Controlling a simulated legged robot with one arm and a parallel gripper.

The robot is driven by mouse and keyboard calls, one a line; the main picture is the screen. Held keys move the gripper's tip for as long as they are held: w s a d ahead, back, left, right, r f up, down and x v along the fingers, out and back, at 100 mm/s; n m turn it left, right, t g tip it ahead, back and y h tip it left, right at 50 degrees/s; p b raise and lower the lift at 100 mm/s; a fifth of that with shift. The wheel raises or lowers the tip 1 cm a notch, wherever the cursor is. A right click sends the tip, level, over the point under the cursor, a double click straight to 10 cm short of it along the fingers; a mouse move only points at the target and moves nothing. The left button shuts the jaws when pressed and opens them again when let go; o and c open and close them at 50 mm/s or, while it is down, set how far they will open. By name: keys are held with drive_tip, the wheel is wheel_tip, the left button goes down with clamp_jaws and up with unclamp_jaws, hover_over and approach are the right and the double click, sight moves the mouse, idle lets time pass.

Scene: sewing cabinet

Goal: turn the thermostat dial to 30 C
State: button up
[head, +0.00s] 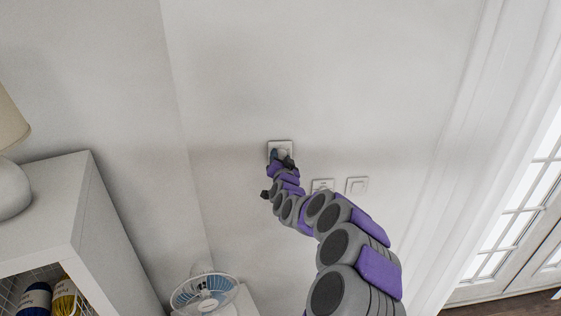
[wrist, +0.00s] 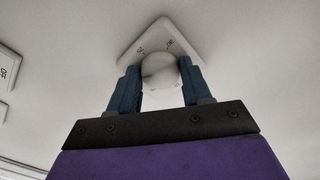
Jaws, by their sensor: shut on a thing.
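The thermostat is a white square plate (wrist: 151,36) on the wall with a round white dial (wrist: 160,66) at its middle. Dark markings show on the plate above the dial, too small to read surely. My gripper (wrist: 160,83) has its two blue fingers on the left and right sides of the dial, shut on it. In the head view the thermostat plate (head: 288,145) shows on the wall, its lower part hidden behind my gripper (head: 279,156). The dial's pointer and set temperature cannot be made out.
Two white wall switches (head: 323,185) (head: 357,185) sit to the lower right of the thermostat. A white fan (head: 204,291) stands below. A white cabinet (head: 75,200) with a lamp (head: 10,150) and yarn (head: 63,297) is at left. A glazed door (head: 510,215) is at right.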

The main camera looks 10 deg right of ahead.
drive_tip(key=m+b, duration=0.2)
drive_tip(key=b, duration=0.2)
drive_tip(key=m+b, duration=0.2)
drive_tip(key=b, duration=0.2)
drive_tip(key=shift+f+m, duration=0.3)
drive_tip(key=shift+f, duration=0.05)
drive_tip(key=m+b, duration=0.4)
drive_tip(key=b, duration=0.1)
drive_tip(key=shift+a, duration=0.1)
drive_tip(key=m+b, duration=0.3)
drive_tip(key=m, duration=0.1)
drive_tip(key=shift+r+b, duration=0.1)
drive_tip(key=shift+b, duration=0.3)
drive_tip(key=m+b, duration=0.3)
drive_tip(key=m, duration=0.3)
drive_tip(key=shift+m+b, duration=0.8)
drive_tip(key=shift+m, duration=1.4)
drive_tip(key=shift+r, duration=0.15)
drive_tip(key=o, duration=0.8)
drive_tip(key=shift+w, duration=0.1)
drive_tip(key=shift+o, duration=1.3)
